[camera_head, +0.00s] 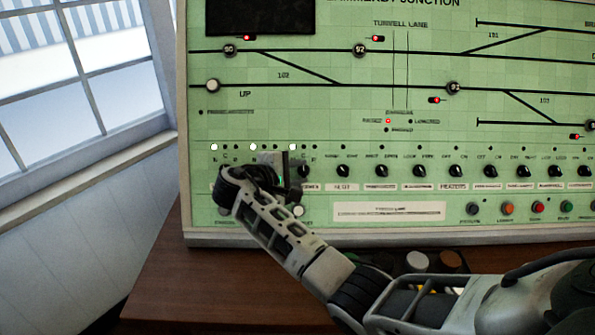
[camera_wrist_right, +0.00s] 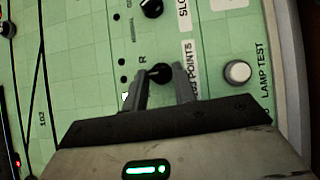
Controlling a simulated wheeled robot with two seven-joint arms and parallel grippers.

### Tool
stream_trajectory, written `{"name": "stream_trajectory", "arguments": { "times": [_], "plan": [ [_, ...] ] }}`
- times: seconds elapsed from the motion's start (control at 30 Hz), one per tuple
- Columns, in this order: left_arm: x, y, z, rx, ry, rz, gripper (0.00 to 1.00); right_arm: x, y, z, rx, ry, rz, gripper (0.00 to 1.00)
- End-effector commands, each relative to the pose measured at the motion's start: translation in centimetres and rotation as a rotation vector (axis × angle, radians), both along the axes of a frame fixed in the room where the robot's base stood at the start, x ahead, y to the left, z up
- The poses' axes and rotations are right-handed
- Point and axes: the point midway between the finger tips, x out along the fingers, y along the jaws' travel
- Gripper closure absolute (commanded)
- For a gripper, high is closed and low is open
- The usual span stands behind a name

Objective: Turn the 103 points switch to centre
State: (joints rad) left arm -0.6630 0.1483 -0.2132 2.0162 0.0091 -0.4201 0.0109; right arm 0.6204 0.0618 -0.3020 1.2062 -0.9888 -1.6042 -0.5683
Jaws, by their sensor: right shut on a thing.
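The 103 points switch is a small black knob (camera_wrist_right: 160,72) on the green panel, beside a label whose visible end reads "POINTS" (camera_wrist_right: 188,62). My right gripper (camera_wrist_right: 164,82) is shut on this knob, one finger on each side. Most of the knob is hidden, so its pointer cannot be read. In the head view my right gripper (camera_head: 280,178) is against the panel's lower left, beneath the rightmost lit lamp (camera_head: 292,147). My left gripper is out of view.
A white lamp test button (camera_wrist_right: 237,72) is below the switch. A row of black knobs (camera_head: 382,170) runs right across the panel (camera_head: 330,110), with coloured push buttons (camera_head: 508,208) under it. The brown desk (camera_head: 190,280) is clear at left, below a window (camera_head: 90,70).

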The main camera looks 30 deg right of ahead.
Motion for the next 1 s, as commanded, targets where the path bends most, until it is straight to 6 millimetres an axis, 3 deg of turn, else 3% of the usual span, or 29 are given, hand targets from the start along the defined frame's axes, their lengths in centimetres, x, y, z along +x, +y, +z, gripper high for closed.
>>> {"name": "stream_trajectory", "arguments": {
  "times": [0.63,0.67,0.73,1.0],
  "plan": [
    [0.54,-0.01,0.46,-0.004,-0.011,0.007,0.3,-0.01,0.06,-0.05,0.044,-0.025,-0.027,0.96],
    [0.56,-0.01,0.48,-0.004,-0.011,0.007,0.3,-0.02,0.06,-0.05,0.044,-0.024,-0.027,0.67],
    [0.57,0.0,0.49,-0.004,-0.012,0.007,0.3,-0.01,0.05,-0.04,0.043,-0.024,-0.026,0.51],
    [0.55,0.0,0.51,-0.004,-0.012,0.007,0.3,0.01,0.06,0.04,0.043,-0.025,-0.026,0.51]
  ]
}}
